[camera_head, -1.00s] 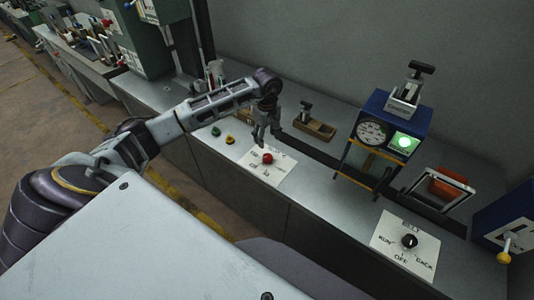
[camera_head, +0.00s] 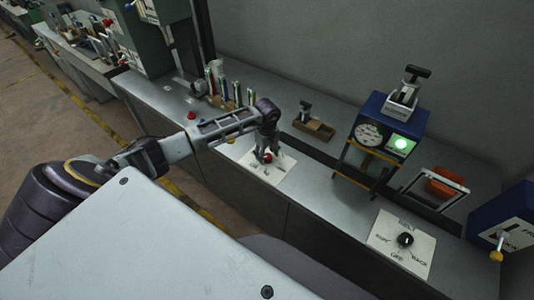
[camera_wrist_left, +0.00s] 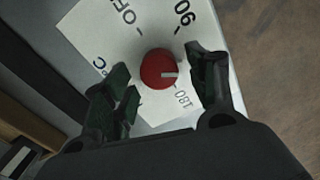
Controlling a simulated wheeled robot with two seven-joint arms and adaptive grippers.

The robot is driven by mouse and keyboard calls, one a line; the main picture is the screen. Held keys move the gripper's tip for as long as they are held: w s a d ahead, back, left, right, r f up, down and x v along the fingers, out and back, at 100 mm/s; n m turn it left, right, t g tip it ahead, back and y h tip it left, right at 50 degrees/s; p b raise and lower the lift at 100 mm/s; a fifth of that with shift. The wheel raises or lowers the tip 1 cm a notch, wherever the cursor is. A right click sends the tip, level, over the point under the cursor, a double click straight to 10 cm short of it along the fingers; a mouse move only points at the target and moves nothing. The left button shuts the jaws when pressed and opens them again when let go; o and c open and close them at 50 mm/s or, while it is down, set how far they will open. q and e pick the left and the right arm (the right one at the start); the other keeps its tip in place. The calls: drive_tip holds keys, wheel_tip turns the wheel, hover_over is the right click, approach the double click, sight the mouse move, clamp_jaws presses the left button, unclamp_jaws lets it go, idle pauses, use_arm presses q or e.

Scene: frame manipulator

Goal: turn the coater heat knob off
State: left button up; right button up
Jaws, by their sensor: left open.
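The red heat knob (camera_head: 267,157) sits on a white dial plate (camera_head: 258,178) on the bench. In the left wrist view the red knob (camera_wrist_left: 158,69) has a white pointer mark aimed right, between the printed 90 and 180 and nearer 180. OFF is printed at the top left of that plate. My left gripper (camera_head: 266,154) is open and points down over the knob. In the wrist view its fingers (camera_wrist_left: 160,88) stand on either side of the knob, with gaps that look clear. My right gripper is not in view.
A blue gauge box (camera_head: 388,128) with a lit green lamp stands to the right. A second dial plate (camera_head: 418,260) with a black knob (camera_head: 405,240) lies at the right front. A wooden tray (camera_head: 314,130) is behind the gripper. Upright bottles or tubes (camera_head: 225,85) stand at the left.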

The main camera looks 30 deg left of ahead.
use_arm(q)
drive_tip(key=shift+c, duration=0.2)
drive_tip(key=c, duration=1)
